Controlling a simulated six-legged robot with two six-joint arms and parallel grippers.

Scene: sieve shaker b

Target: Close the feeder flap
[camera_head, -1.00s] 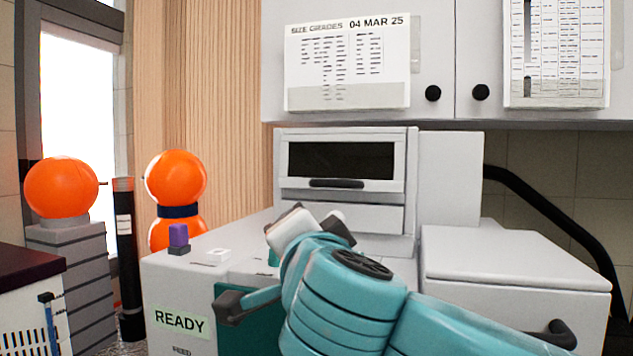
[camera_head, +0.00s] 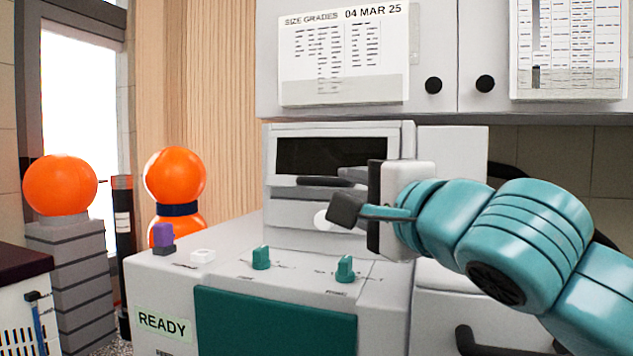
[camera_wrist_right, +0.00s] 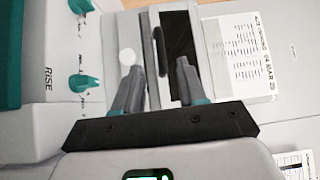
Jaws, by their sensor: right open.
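The upright unit at the back of the light grey machine has a front with a wide dark window or opening (camera_head: 333,155), also in the right wrist view (camera_wrist_right: 180,45). A dark bar handle (camera_head: 318,182) runs along its lower edge; I take this front as the feeder flap, and cannot tell how far open it stands. My right gripper (camera_head: 346,190) is open in front of it, pointing left. In the right wrist view its fingers (camera_wrist_right: 158,68) lie on either side of the handle (camera_wrist_right: 160,52), and I see no clear contact. My left gripper is out of view.
A white round knob (camera_head: 321,219) sits below the handle, close to one finger. Two teal knobs (camera_head: 261,258) (camera_head: 344,268), a purple switch (camera_head: 163,235) and a white button (camera_head: 203,256) stand on the machine top. A wall cabinet (camera_head: 436,40) hangs above.

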